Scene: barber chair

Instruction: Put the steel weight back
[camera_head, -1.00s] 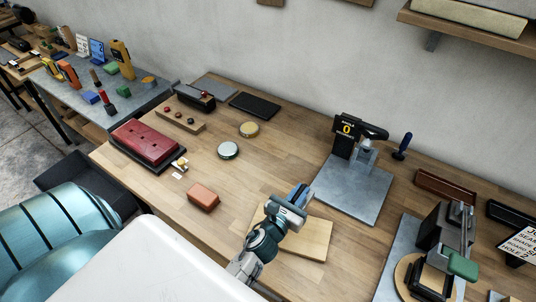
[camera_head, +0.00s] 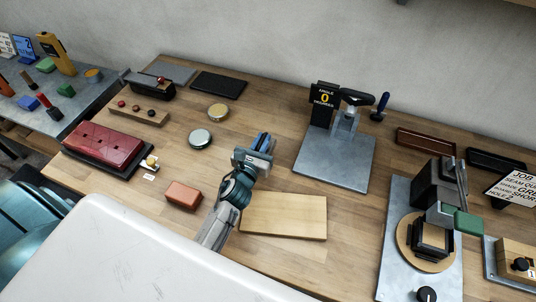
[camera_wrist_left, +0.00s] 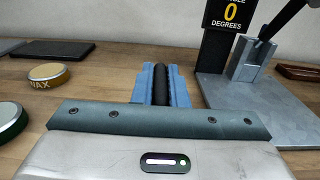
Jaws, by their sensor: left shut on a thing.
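My left gripper (camera_head: 262,142) is over the middle of the wooden bench (camera_head: 262,262), beyond a light wooden board (camera_head: 285,216). In the left wrist view its blue fingers (camera_wrist_left: 161,84) are shut on a dark rounded thing (camera_wrist_left: 161,86). Only a narrow strip of it shows between the fingers, so I cannot tell whether it is the steel weight. No other thing in view is clearly the steel weight. My right gripper is not in view.
A grey plate with an angle stand (camera_head: 335,158) is right of the gripper. A round tin (camera_head: 200,138), a wax tin (camera_head: 218,111) and a reddish block (camera_head: 183,195) lie to the left. A clamp fixture (camera_head: 435,220) stands at right. Bare bench lies between them.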

